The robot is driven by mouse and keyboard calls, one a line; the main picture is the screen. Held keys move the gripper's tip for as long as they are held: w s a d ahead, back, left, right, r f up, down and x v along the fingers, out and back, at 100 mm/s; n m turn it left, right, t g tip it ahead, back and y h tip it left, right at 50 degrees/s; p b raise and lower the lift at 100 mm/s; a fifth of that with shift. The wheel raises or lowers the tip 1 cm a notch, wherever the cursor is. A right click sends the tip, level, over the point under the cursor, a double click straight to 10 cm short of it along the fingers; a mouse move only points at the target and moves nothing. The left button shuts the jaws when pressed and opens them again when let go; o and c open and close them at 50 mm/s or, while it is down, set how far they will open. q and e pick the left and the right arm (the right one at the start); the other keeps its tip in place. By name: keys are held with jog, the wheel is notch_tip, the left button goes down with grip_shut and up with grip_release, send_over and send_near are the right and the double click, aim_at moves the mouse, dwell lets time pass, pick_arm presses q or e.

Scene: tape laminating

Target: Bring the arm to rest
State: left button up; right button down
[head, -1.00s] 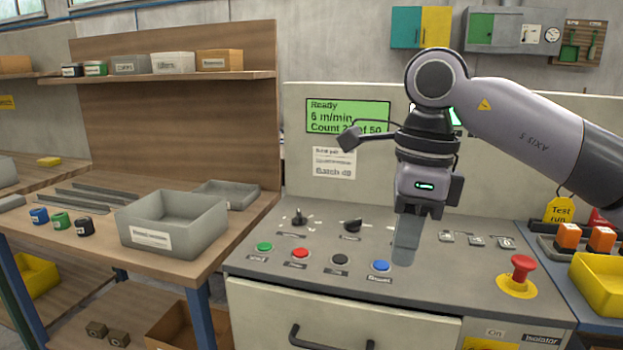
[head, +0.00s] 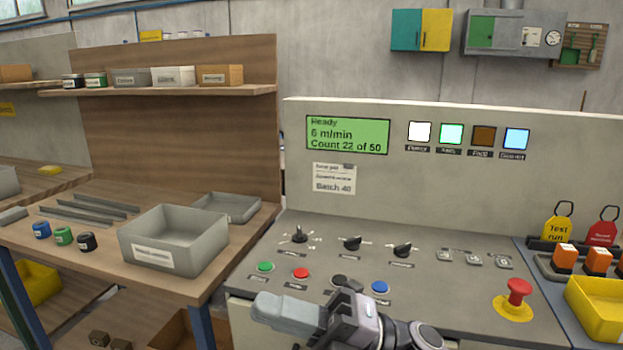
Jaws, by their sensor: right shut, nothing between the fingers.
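My right gripper (head: 285,314) is low at the bottom centre of the head view, in front of the control panel's (head: 437,292) front edge. Its fingers are shut with nothing between them and point left. My left gripper is not in view.
The display (head: 347,134) reads "Ready", "6 m/min", "Count 22 of 50". A red emergency knob (head: 519,291) stands at the panel's right. A grey bin (head: 174,238) sits on the wooden bench at left. A yellow bin (head: 600,310) is at far right.

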jog(key=w+d+f+m+t+h+p, duration=0.1)
jog(key=w+d+f+m+t+h, duration=0.1)
jog(key=d+f+m+t+h, duration=0.7)
jog(key=w+d+f+m+t+h+p, duration=0.2)
jog(key=d+f+m+t+h, duration=0.25)
jog(key=m+t, duration=0.95)
jog(key=s+d+f+m+g+h, duration=0.2)
jog(key=s+d+f+m+g, duration=0.1)
jog(key=s+f+m, duration=0.1)
jog(key=s+d+f+m+g+h+p, duration=0.1)
jog(key=s+d+f+m+g+h, duration=0.2)
jog(key=s+f, duration=0.3)
jog(key=s+d+f+m+g+h, duration=0.2)
jog(key=s+d+f+m+g, duration=0.2)
jog(key=f, duration=0.6)
jog(key=shift+s+d+m+g+p, duration=0.3)
jog(key=shift+s+m+g, duration=0.45)
jog(key=shift+m, duration=0.35)
